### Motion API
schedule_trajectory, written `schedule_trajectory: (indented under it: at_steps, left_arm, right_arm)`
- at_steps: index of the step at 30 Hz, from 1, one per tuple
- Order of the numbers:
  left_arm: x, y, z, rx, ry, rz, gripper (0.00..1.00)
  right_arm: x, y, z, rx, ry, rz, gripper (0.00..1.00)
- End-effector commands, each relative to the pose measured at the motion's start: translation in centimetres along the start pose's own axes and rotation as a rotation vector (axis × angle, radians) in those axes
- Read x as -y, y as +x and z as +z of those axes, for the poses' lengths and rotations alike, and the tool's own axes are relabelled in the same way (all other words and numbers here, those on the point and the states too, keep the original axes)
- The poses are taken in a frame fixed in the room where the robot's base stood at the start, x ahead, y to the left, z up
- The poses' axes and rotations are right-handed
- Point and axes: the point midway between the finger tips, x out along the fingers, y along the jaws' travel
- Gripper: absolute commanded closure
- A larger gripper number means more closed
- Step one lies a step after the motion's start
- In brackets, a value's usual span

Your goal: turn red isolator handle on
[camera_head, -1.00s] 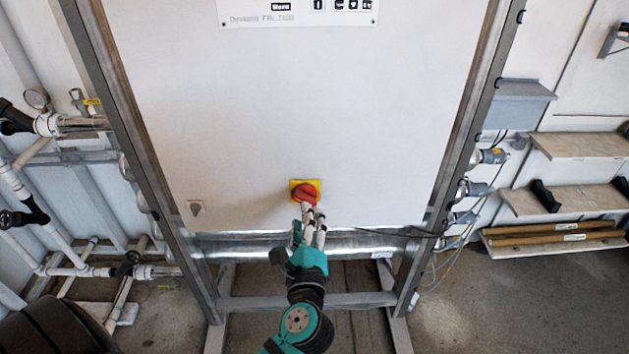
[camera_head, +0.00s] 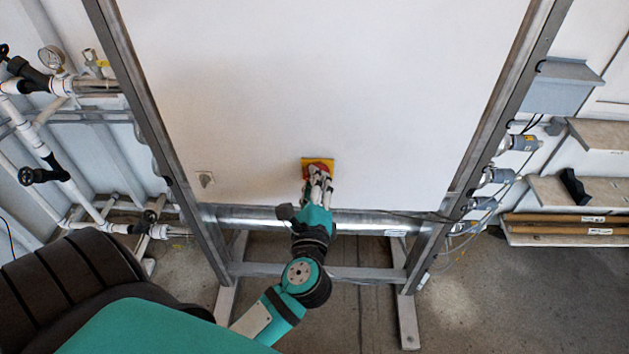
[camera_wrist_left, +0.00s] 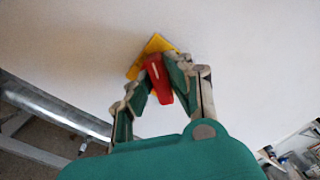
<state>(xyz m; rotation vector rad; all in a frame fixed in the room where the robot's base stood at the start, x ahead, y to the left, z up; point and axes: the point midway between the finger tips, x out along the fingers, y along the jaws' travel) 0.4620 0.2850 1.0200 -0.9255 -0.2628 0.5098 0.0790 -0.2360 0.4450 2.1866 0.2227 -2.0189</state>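The red isolator handle (camera_head: 319,167) sits on a yellow square plate (camera_head: 332,161) low on a large white panel. In the head view my left gripper (camera_head: 319,176) reaches up from below and covers much of the handle. In the left wrist view the red handle (camera_wrist_left: 158,80) lies between the two fingertips of my left gripper (camera_wrist_left: 164,76), which close in on both its sides and appear to touch it. The yellow plate (camera_wrist_left: 152,46) shows behind, tilted in that view. The handle's exact angle is hard to read. My right gripper is not in view.
The white panel (camera_head: 330,80) stands in a grey metal frame (camera_head: 500,110). A silver horizontal pipe (camera_head: 370,222) runs just below the panel. White pipes and a gauge (camera_head: 52,57) are at the left. Shelves (camera_head: 575,192) and a grey box (camera_head: 560,88) are at the right.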

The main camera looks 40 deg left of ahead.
Motion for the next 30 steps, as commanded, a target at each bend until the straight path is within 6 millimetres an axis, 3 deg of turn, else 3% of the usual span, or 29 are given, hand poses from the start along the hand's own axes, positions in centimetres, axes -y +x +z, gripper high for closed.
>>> schedule_trajectory:
  at_steps: [16,30]
  left_arm:
    - [0.0,0.0,0.0,-0.002,0.068,0.002,1.0]
    - [0.4,0.0,0.0,-0.002,0.452,0.003,1.0]
  right_arm:
    - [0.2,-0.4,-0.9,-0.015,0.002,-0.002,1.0]
    - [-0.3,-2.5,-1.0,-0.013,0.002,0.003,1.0]
